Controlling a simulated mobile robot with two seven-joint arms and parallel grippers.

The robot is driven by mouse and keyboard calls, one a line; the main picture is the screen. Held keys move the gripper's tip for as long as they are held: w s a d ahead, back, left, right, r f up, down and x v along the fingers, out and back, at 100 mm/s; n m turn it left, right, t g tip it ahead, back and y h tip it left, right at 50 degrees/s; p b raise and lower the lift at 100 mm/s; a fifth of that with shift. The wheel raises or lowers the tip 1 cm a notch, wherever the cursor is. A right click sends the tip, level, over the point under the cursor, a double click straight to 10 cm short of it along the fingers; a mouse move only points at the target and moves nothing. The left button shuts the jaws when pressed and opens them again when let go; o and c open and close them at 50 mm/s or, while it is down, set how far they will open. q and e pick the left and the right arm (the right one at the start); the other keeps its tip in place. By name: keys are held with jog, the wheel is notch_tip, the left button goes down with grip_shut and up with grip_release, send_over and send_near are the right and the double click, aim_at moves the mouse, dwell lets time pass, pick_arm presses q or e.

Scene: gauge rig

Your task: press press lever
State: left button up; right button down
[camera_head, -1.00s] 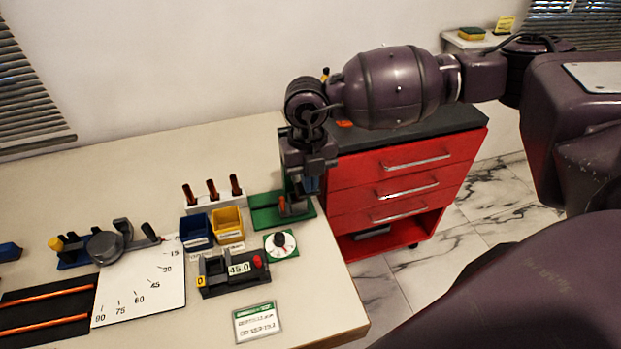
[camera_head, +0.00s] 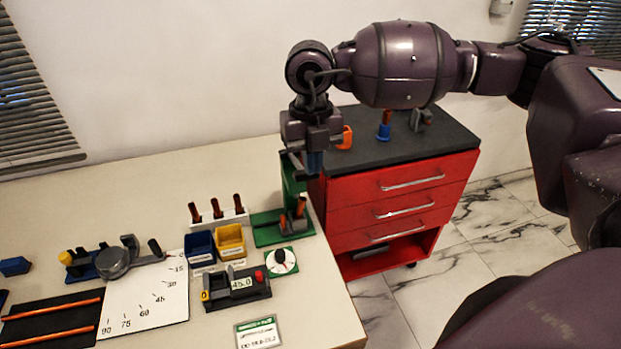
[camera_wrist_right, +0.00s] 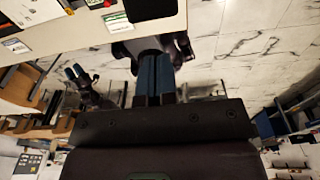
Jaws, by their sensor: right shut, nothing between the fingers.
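The green press (camera_head: 291,180) stands at the right end of the table, with a flat green base and an upright column. A small grey and orange part (camera_head: 299,212) sits low on its base. I cannot make out the lever clearly; my right gripper and wrist hide the column's top. My right gripper (camera_head: 315,168) points down beside the column's upper part, fingers shut and empty; I cannot tell whether it touches. Its blue fingers lie together in the wrist view (camera_wrist_right: 155,75).
Left of the press are a blue bin (camera_head: 200,247), a yellow bin (camera_head: 231,241) and a white peg rack (camera_head: 222,220). A dial (camera_head: 281,262) and a 45.0 readout block (camera_head: 238,286) stand in front. A red drawer cabinet (camera_head: 385,200) stands close on the right.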

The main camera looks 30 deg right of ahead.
notch_tip(320, 180, up, 2)
jog(key=shift+s, duration=0.15)
jog(key=shift+s, duration=0.1)
dwell(1.0)
